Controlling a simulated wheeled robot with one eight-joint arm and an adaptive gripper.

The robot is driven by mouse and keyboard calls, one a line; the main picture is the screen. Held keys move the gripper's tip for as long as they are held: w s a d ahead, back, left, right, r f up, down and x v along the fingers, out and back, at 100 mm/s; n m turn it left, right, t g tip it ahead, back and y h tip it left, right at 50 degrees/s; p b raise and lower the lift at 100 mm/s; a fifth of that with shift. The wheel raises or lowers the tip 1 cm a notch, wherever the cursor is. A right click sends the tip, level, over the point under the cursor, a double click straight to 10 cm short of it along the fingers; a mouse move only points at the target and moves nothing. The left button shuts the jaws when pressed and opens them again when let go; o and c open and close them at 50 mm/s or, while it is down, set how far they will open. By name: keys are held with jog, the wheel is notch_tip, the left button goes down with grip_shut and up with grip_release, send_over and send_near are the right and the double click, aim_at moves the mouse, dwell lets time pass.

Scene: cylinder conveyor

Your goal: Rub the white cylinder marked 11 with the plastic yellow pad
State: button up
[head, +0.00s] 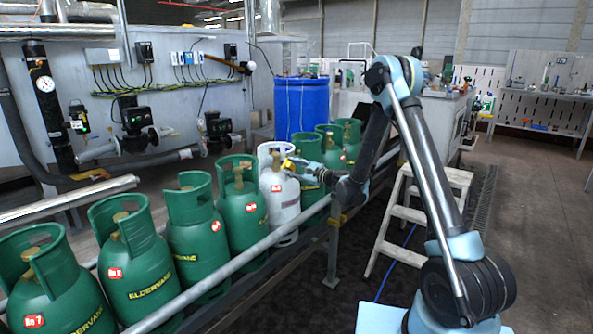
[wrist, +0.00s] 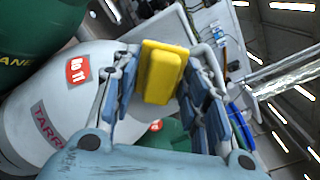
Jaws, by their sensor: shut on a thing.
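The white cylinder (head: 280,199) stands in the row of green cylinders on the conveyor. In the wrist view the white cylinder (wrist: 45,105) fills the left side, with a red label reading "No 11". My gripper (head: 296,167) is at the upper right side of the white cylinder in the head view. In the wrist view my gripper (wrist: 163,85) is shut on the yellow pad (wrist: 163,72), which sits between its blue-padded fingers. The yellow pad also shows small in the head view (head: 289,165). Whether the pad touches the cylinder is not clear.
Green cylinders, such as one beside the white one (head: 243,215), stand on both sides. A metal rail (head: 235,262) runs along their front. A blue barrel (head: 301,105) stands behind. A step stool (head: 415,215) is at right, with open floor (head: 540,220) beyond.

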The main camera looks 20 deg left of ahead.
jog(key=shift+v, duration=2.95)
jog(key=shift+d, duration=0.1)
jog(key=v, duration=0.3)
jog(key=shift+x, duration=3.7)
